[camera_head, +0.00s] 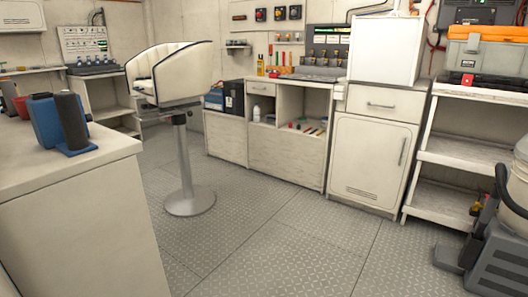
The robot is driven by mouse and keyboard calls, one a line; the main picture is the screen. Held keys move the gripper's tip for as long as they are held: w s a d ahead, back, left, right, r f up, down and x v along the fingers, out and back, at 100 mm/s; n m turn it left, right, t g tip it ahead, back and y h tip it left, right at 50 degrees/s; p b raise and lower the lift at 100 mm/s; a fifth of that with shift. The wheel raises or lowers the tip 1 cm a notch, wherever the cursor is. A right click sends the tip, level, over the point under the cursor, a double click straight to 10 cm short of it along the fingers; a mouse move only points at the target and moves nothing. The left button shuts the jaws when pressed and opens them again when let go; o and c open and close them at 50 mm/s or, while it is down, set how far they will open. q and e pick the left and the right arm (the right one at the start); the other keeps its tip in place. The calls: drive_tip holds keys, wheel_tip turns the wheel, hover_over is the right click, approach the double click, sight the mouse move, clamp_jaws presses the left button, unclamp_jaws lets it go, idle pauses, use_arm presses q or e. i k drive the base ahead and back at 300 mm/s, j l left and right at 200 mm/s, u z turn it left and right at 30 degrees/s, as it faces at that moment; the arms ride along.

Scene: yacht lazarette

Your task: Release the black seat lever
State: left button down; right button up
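A white padded seat (172,72) with dark piping stands on a grey metal pedestal (186,158) with a round base on the floor, left of the middle. A small dark part (180,118) shows at the top of the pedestal under the seat. It may be the black seat lever, but it is too small to tell its position. Neither of my grippers is in view.
A white counter (75,170) with blue and dark cylinders (60,122) fills the near left. Cabinets (375,150) and a workbench line the back wall. A grey wheeled machine (498,250) stands at the right. The patterned metal floor (285,235) is clear in the middle.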

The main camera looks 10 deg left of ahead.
sight(190, 113)
drive_tip(key=i+l+u, duration=0.55)
drive_tip(key=u, duration=0.2)
drive_tip(key=i+l+u, duration=0.35)
drive_tip(key=l, duration=0.15)
drive_tip(key=i+l, duration=0.2)
drive_tip(key=i, duration=0.35)
drive_tip(key=i+l, duration=0.2)
drive_tip(key=i, duration=0.35)
drive_tip(key=i+l+z, duration=0.1)
drive_tip(key=i, duration=0.45)
drive_tip(key=i+l, duration=0.25)
drive_tip(key=i, duration=0.35)
